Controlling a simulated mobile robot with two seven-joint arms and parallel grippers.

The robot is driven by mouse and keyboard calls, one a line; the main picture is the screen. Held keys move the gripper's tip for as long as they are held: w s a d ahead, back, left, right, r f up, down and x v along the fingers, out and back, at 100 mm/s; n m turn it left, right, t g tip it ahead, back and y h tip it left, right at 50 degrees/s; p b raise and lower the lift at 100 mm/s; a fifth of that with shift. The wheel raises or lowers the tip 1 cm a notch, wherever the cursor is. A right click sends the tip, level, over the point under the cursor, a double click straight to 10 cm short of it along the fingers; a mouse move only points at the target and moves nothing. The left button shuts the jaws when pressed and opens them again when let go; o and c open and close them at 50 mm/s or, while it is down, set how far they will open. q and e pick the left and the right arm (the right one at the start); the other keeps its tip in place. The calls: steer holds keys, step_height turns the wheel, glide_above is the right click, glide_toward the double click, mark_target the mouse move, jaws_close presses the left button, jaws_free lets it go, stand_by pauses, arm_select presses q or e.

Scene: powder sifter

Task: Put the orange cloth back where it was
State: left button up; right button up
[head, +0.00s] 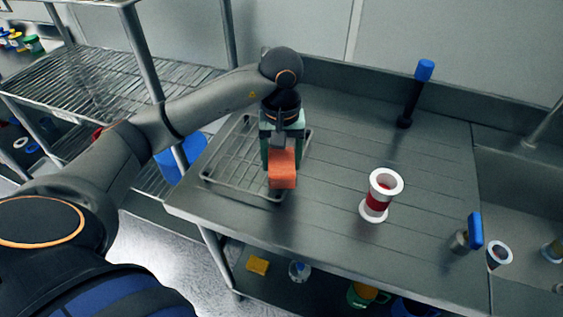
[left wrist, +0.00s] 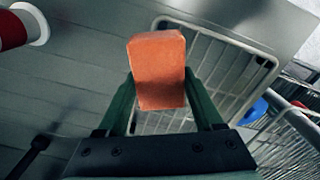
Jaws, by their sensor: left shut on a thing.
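The orange cloth (head: 283,170) is a folded, block-shaped piece. My left gripper (head: 281,152) is shut on it and holds it over the right part of the wire rack (head: 222,183) on the steel counter. In the left wrist view the cloth (left wrist: 157,70) sits between the two green fingers (left wrist: 160,100), with the rack (left wrist: 262,60) behind it. I cannot tell whether the cloth touches the rack. My right gripper is not in view.
A red and white spool-shaped container (head: 378,195) stands right of the rack. A blue-topped black tool (head: 413,92) stands at the back. A blue-handled item (head: 474,231) is near the sink (head: 520,190). Wire shelves (head: 75,85) are at left.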

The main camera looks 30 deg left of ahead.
mark_target(282, 158)
arm_select(q)
steer(key=shift+f, duration=0.8)
steer(key=shift+f, duration=0.15)
steer(key=o, duration=1.2)
step_height(282, 158, up, 12)
steer(key=shift+r+p, duration=0.2)
steer(key=shift+p, duration=0.3)
